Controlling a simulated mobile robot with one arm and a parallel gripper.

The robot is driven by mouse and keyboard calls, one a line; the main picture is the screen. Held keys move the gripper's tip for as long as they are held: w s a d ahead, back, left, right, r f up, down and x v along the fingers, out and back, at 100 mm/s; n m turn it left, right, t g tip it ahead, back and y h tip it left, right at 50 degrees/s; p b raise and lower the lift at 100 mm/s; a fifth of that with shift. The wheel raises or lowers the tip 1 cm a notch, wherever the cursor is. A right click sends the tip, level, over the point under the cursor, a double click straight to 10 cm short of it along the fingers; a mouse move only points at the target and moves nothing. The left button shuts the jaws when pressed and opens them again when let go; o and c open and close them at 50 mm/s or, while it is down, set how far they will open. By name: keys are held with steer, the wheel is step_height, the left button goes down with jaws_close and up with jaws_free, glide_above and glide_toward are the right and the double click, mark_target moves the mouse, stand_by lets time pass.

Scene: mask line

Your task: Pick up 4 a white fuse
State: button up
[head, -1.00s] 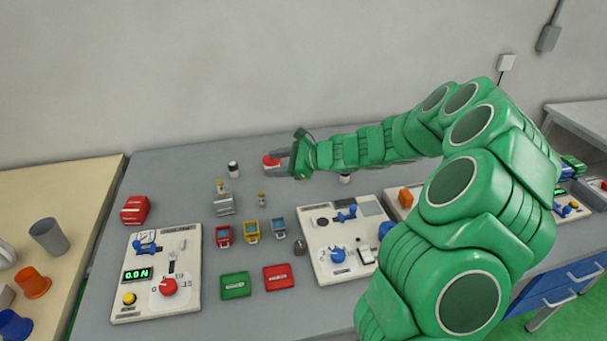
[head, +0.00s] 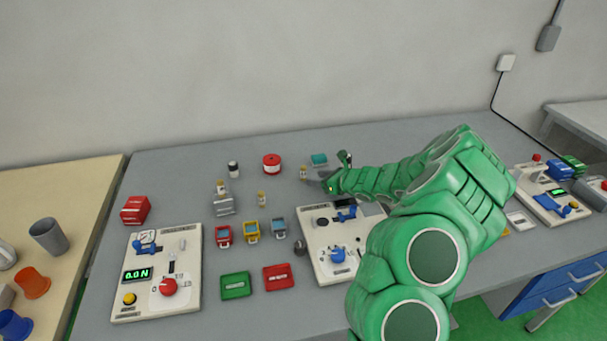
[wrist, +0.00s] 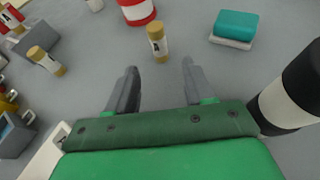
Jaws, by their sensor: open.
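A small white fuse with brass-coloured caps and a dark mark (wrist: 157,42) stands just beyond my fingertips in the wrist view, roughly in line with the gap between them. It also shows left of my gripper in the head view (head: 303,172). My gripper (wrist: 158,82) is open and empty, its two grey fingers spread; in the head view it (head: 319,177) is over the back middle of the bench. A second similar fuse (head: 262,198) is farther left, and also shows in the wrist view (wrist: 46,61). Another brass-capped piece (head: 220,187) is at a grey block (head: 224,207).
A red round item (head: 271,165) and a teal block (wrist: 235,25) lie behind the near fuse. A black-and-white cylinder (wrist: 287,98) is close to the gripper's right side. Control panels (head: 157,275) and colored trays (head: 235,285) fill the front.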

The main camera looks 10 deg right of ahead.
mark_target(303, 173)
steer(key=shift+r+x, duration=0.1)
steer(key=shift+x, duration=1.4)
steer(key=shift+r+x, duration=0.15)
steer(key=shift+x, duration=1.35)
steer(key=shift+w, duration=0.1)
jaws_close()
